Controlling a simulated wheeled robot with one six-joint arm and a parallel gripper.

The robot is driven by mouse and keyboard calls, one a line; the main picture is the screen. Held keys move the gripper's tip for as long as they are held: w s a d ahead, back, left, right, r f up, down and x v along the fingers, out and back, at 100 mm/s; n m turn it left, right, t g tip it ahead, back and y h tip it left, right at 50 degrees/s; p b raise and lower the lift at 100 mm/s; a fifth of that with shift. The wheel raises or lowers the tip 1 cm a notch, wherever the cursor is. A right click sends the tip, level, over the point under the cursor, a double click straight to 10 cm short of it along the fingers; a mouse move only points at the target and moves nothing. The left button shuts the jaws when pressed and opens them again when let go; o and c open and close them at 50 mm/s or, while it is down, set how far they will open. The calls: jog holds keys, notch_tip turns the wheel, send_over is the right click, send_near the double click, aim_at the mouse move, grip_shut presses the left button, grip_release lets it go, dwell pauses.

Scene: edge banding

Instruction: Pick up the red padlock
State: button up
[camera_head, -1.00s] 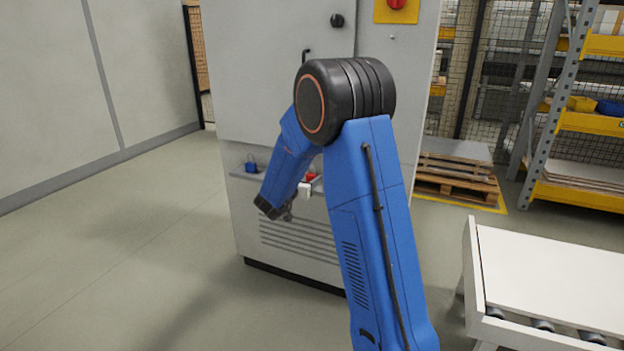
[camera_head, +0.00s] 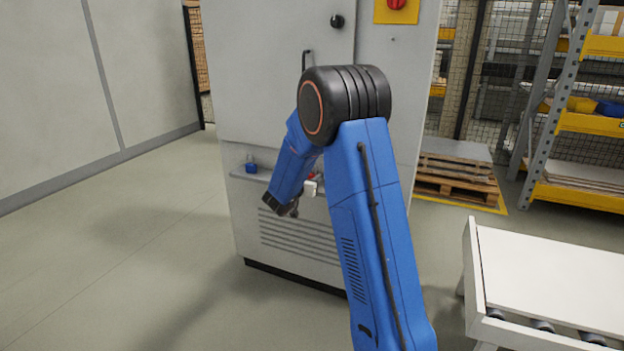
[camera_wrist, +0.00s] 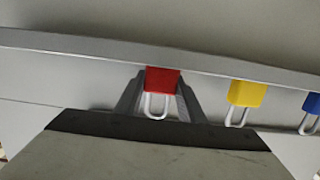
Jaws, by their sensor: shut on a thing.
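The red padlock (camera_wrist: 162,79) is between the two fingers of my gripper (camera_wrist: 160,86) in the wrist view, its pale shackle pointing down in that picture. The fingers are shut on its body. It lines up with the edge of the grey shelf (camera_wrist: 70,41); I cannot tell whether it still touches the shelf. In the head view only a bit of red (camera_head: 312,176) shows beside my arm, and most of the gripper is hidden behind my forearm.
A yellow padlock (camera_wrist: 247,93) and a blue padlock (camera_wrist: 312,103) are in the same row in the wrist view. The blue one also shows on the cabinet's ledge in the head view (camera_head: 251,167). A grey cabinet (camera_head: 265,80) stands behind; a white-topped roller table (camera_head: 555,265) is at right.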

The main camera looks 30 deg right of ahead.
jog(key=shift+a+r, duration=0.1)
jog(key=shift+s+a+r, duration=0.15)
jog(key=shift+r, duration=0.05)
notch_tip(320, 180, up, 7)
jog(key=shift+s+a, duration=0.1)
jog(key=shift+s, duration=0.05)
jog(key=f+v, duration=0.3)
jog(key=v, duration=1.6)
jog(key=shift+a+f, duration=0.15)
jog(key=shift+f, duration=0.1)
